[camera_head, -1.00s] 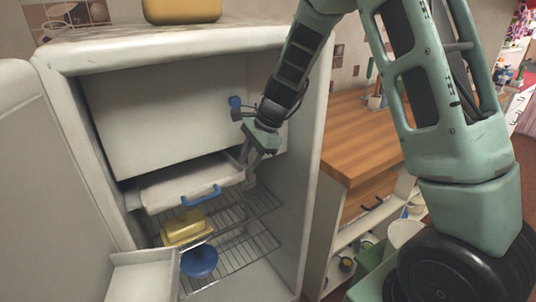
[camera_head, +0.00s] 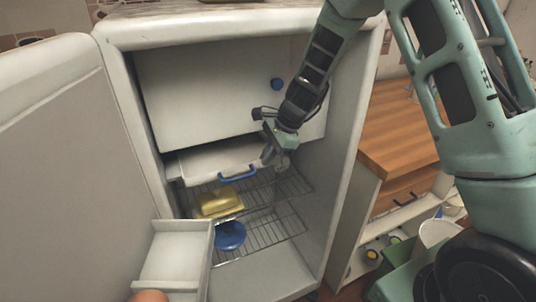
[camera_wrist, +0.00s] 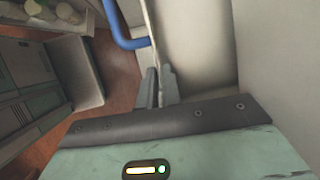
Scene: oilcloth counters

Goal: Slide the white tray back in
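The white tray (camera_head: 205,164) sits in the open fridge below a large white panel, partly pulled out. Its front has a blue handle (camera_head: 237,174), which also shows at the top of the wrist view (camera_wrist: 120,28). My gripper (camera_head: 268,158) is at the right end of the tray's front, to the right of the handle. In the wrist view its two fingers (camera_wrist: 159,75) are close together at the edge of the tray's front. I see nothing clearly held between them, and cannot tell if they touch the tray.
A wire rack (camera_head: 290,187) below the tray holds a yellow box (camera_head: 218,203). A blue round dish (camera_head: 230,236) stands lower down. The open fridge door (camera_head: 60,150) is at the left, with a white door bin (camera_head: 175,255). A wooden counter (camera_head: 400,135) stands at the right.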

